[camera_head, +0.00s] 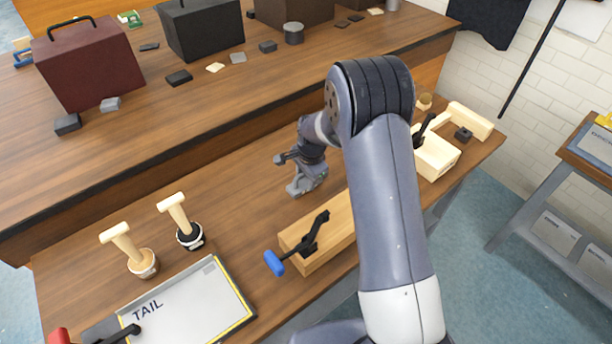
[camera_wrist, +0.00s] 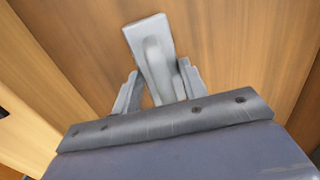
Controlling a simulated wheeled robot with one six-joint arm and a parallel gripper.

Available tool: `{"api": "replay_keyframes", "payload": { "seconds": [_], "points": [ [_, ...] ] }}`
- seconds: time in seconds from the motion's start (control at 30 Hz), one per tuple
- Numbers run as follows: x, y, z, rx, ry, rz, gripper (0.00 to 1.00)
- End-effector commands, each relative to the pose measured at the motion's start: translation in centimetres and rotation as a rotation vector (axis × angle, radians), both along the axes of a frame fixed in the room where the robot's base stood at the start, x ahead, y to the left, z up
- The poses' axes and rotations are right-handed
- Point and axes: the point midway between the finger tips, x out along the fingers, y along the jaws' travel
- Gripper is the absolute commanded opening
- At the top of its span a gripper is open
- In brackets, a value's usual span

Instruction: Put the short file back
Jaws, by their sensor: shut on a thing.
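My gripper (camera_head: 311,172) is low over the bench's middle, pointing down. In the wrist view my gripper (camera_wrist: 158,86) has its fingers on both sides of a grey tool (camera_wrist: 150,45) with a flat base and a raised, rounded grip; it looks like the short file. In the head view the grey tool (camera_head: 297,190) shows under the fingers, close to the wooden bench top (camera_head: 235,180). I cannot tell whether it touches the wood. A pale board marked TAIL (camera_head: 195,305) with a yellow edge lies at the front left. No other file is clear to me.
Two wooden-handled tools (camera_head: 130,250) stand at left. A pale block (camera_head: 436,155) is at far right. A raised shelf with dark boxes (camera_head: 90,65) runs behind.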

Motion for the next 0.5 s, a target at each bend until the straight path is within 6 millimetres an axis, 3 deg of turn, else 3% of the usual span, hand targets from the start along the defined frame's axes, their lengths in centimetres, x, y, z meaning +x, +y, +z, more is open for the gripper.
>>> {"api": "replay_keyframes", "payload": {
  "seconds": [0.3,0.33,0.5],
  "points": [
    [0.08,0.02,-0.30,0.001,-0.003,0.000,0.08],
    [0.05,0.01,-0.25,0.000,-0.002,0.000,0.43],
    [0.03,0.01,-0.18,0.001,-0.002,0.000,0.56]
  ]
}}
